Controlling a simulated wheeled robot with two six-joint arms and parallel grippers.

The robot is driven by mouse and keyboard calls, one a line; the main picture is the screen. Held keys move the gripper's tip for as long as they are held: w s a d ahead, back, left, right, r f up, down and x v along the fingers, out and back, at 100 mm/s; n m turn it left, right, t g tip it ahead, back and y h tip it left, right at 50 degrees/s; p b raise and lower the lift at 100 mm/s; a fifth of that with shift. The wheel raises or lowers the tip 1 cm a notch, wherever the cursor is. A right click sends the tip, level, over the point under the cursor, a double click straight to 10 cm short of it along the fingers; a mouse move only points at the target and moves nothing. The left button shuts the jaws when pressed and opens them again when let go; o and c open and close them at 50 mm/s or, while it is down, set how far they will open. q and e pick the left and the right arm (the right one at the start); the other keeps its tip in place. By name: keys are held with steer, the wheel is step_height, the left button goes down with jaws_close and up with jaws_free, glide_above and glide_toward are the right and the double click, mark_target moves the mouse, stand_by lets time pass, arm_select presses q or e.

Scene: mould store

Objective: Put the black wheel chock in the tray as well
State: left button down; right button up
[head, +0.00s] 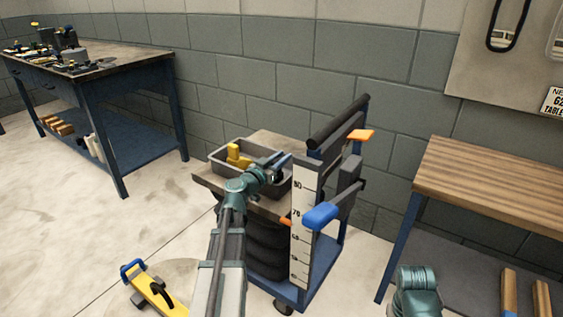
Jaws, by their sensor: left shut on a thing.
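The grey tray (219,167) sits on the top of a blue-framed lift cart. A yellow block-like thing (237,157) stands in its left part. My left gripper (279,168) is over the right part of the tray, shut on a small dark thing (277,178) that looks like the black wheel chock. The gripper hides much of it, and I cannot tell whether it touches the tray floor. My right arm shows only at the lower right, and its gripper is out of view.
The cart's upright with a black bar (338,121), a white scale (302,226) and a blue-ended lever (320,216) stands just right of the tray. A wooden bench (490,185) is at the right, a workbench (110,65) at the back left. A yellow thing (158,295) lies on the floor.

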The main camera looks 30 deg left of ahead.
arm_select(q)
steer(key=c, duration=0.7)
jaws_free()
steer(key=shift+f, duration=0.1)
steer(key=shift+r, duration=0.2)
steer(key=s, duration=0.8)
steer(key=s+a, duration=0.1)
steer(key=s, duration=0.3)
steer(key=shift+s, duration=0.1)
